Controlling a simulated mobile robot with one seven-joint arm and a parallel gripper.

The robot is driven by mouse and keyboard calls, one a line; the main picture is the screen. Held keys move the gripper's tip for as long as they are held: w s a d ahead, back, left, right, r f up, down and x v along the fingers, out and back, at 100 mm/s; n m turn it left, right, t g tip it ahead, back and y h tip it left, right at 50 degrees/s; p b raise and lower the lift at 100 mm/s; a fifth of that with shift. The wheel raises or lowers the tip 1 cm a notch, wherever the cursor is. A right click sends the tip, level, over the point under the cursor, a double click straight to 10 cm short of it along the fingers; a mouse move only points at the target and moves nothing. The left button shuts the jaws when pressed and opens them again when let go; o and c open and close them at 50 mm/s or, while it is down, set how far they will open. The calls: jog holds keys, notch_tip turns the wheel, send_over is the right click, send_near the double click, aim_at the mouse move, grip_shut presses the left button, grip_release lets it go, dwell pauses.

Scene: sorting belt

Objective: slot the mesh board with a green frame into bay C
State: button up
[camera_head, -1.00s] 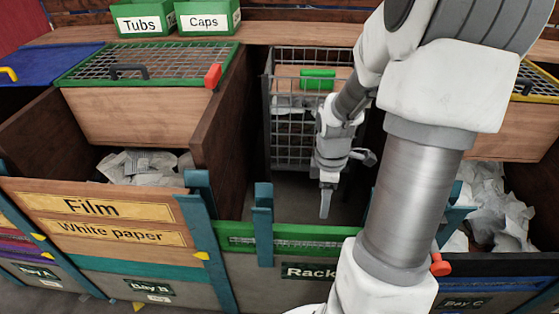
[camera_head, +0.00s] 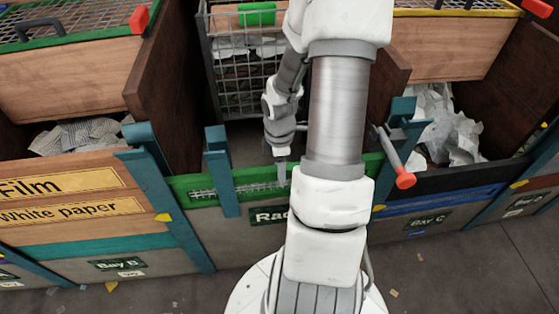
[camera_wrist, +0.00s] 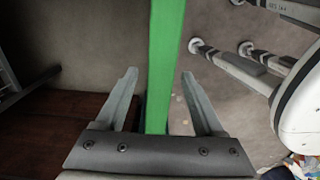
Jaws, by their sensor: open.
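The mesh board with a green frame (camera_head: 252,176) stands upright in the rack at the centre of the head view, its green top edge showing above the "Rack" label. In the wrist view its green edge (camera_wrist: 166,60) runs between my two fingers. My gripper (camera_head: 281,170) is at this top edge, open, with a finger on each side and a visible gap to each. Bay C (camera_head: 427,222) is to the right of the rack, with blue and black boards across its front. My arm hides part of the rack's right side.
Teal posts (camera_head: 222,172) stand beside the rack and bays. A red-tipped lever (camera_head: 404,179) sticks out between rack and bay C. A wire cage (camera_head: 240,85) stands behind the rack. Crumpled paper (camera_head: 440,125) lies behind bay C's front. The floor at right is mostly clear.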

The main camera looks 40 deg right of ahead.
jog(key=shift+f+b, duration=0.45)
jog(key=shift+f, duration=1.2)
grip_shut()
jog(key=c, duration=0.7)
grip_release()
grip_shut()
jog(key=shift+r, duration=0.2)
